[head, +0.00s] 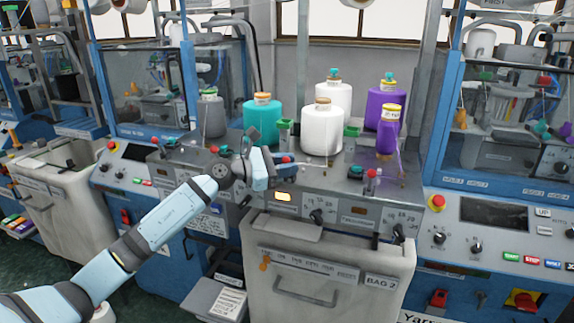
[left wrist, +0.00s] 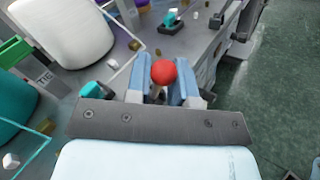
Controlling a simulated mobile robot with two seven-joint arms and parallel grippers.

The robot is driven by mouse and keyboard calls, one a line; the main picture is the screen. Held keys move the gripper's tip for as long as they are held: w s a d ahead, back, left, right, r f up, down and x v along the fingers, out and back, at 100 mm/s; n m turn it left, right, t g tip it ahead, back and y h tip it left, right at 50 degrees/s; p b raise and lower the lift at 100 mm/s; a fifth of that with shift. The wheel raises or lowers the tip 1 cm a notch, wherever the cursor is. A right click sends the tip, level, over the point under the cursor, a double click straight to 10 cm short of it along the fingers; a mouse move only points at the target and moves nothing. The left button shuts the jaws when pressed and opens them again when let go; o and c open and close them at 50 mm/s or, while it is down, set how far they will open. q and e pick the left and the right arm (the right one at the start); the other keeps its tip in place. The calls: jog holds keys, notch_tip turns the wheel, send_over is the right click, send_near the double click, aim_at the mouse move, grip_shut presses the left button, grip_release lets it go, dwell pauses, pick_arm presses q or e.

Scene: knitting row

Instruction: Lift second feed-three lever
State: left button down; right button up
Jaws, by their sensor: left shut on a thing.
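My left gripper (head: 276,166) reaches in from the left to the front edge of the grey feed panel (head: 345,192). It is shut on a lever with a red ball knob (left wrist: 163,72). In the left wrist view the two pale blue fingers stand on either side of the lever's stem, just below the knob. Another red-topped lever (head: 372,176) stands apart, farther right on the panel. The fingers partly hide the held lever's stem and base. I cannot read a feed number beside it. My right gripper is not in view.
Teal (head: 262,122), white (head: 322,128) and purple (head: 388,137) yarn cones stand close behind the gripper. Dark dials (head: 316,216) and a lit amber display (head: 283,197) are on the panel front. A pale bin marked BAG 2 (head: 330,272) is below. Green floor (left wrist: 262,105) is open beyond the panel.

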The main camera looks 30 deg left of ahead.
pick_arm(q)
jog(key=shift+w+a+r+n+g+y+p, duration=0.1)
jog(key=shift+w+r+n+g+y+p, duration=0.15)
jog(key=shift+p, duration=0.7)
jog(key=shift+w+r+n+g+y+p, duration=0.15)
jog(key=shift+r+n+p, duration=0.2)
jog(key=shift+p, duration=0.55)
jog(key=shift+w+f+n+p, duration=0.1)
jog(key=shift+f+n+p, duration=0.2)
jog(key=shift+p, duration=0.2)
jog(key=shift+f+g, duration=0.1)
jog(key=shift+g, duration=0.2)
jog(key=c, duration=1)
grip_release()
jog(key=shift+a, duration=0.1)
jog(key=shift+s+a, duration=0.2)
jog(key=shift+s, duration=0.05)
jog(key=shift+b+v, duration=2.5)
jog(key=shift+v, duration=4.05)
